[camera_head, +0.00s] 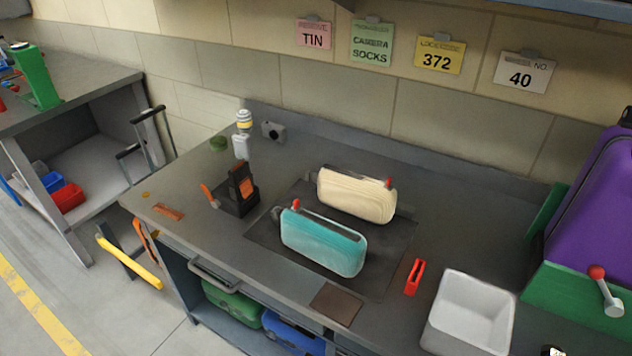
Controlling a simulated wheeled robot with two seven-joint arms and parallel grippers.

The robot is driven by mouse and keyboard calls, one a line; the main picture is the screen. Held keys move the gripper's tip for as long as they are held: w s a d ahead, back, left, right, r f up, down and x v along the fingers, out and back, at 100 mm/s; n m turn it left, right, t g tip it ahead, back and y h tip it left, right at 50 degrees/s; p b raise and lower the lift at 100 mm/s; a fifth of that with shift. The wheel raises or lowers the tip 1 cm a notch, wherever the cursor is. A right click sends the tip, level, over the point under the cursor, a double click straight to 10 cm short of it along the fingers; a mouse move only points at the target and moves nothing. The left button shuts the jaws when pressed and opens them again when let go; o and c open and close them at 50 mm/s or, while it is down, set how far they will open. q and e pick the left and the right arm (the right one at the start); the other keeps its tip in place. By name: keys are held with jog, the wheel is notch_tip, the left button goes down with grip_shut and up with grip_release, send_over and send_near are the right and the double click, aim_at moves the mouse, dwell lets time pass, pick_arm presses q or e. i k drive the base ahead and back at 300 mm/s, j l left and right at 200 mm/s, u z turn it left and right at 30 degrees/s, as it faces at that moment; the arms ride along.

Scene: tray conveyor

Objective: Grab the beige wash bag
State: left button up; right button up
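The beige wash bag (355,195) stands on a dark mat (386,262) on the grey workbench, behind a teal wash bag (322,243). Both bags are long, rounded and stand on edge, with a small red piece at one upper end. The teal bag is nearer to me and slightly left, with a narrow gap between the two. Neither of my grippers can be made out in the head view.
A white bin (470,312) and a red holder (414,277) stand right of the mat. A purple suitcase (597,205) in a green stand is at far right. A black holder (237,190) stands left. A wall closes the back.

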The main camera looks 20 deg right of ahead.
aim_at(361, 196)
jog(key=i+j, duration=0.25)
jog(key=j, duration=0.15)
jog(key=i+j, duration=0.25)
jog(key=j, duration=0.15)
jog(key=i+j, duration=0.25)
jog(key=j, duration=0.2)
jog(key=i+j, duration=0.25)
jog(key=j, duration=0.15)
jog(key=i+j, duration=0.25)
jog(key=j, duration=0.15)
jog(key=z, duration=2.25)
